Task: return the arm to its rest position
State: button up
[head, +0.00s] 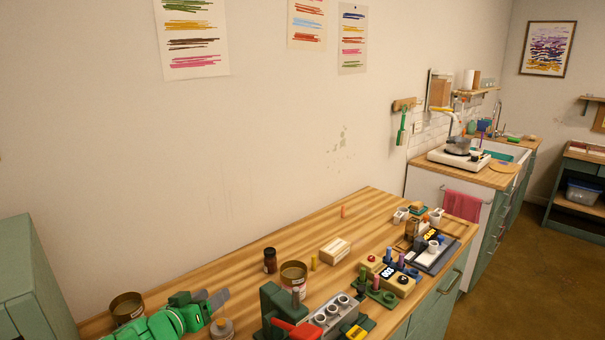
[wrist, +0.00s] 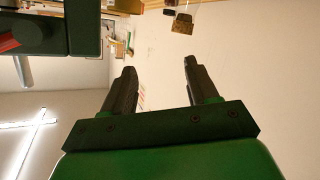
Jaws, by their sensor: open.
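My green arm (head: 165,323) lies low over the left end of the wooden table in the head view. My gripper (head: 220,297) is at its right end, with grey fingers pointing right. In the wrist view my gripper (wrist: 159,68) shows two dark fingers spread well apart. Nothing is between them; only pale wall shows there. In the head view the gripper is left of a brown jar and a wide tin, apart from both. Part of the arm is cut off by the bottom edge.
The wooden table (head: 360,205) holds a brown jar (head: 270,261), a wide tin (head: 293,277), a tin at the left (head: 127,307) and a wooden block (head: 335,250). A grey rack (head: 333,316) stands in front. A green cabinet (head: 30,275) is at far left. The table's back middle is mostly clear.

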jog(key=w+d+r+n+g+h, duration=0.1)
jog(key=d+r+h, duration=0.15)
jog(key=d, duration=0.35)
jog(key=d+r+n+g+h, duration=0.1)
jog(key=d+r+n+g, duration=0.1)
jog(key=d+r, duration=0.35)
jog(key=w+d+r+n+g+h, duration=0.1)
jog(key=d+r, duration=0.1)
jog(key=d, duration=0.6)
jog(key=s+d+f+m+g, duration=0.2)
jog(key=s+d+g, duration=0.2)
jog(key=d, duration=0.5)
jog(key=s+d+f+m+g, duration=0.1)
jog(key=s+d+m+g, duration=0.2)
jog(key=d, duration=0.5)
jog(key=s+d+f+m+g+y, duration=0.1)
jog(key=s+d+f+g+y, duration=0.15)
jog(key=s, duration=0.55)
jog(key=s+d+f+m+g+y, duration=0.2)
jog(key=s+d+g+y, duration=0.15)
jog(key=s, duration=0.45)
jog(key=s+a+r+n+y, duration=0.1)
jog(key=s+a+n+y, duration=0.1)
jog(key=s, duration=0.3)
jog(key=s+a+r+n+t+y, duration=0.1)
jog(key=s+a+r+n+y, duration=0.1)
jog(key=s, duration=0.4)
jog(key=shift+a, duration=0.5)
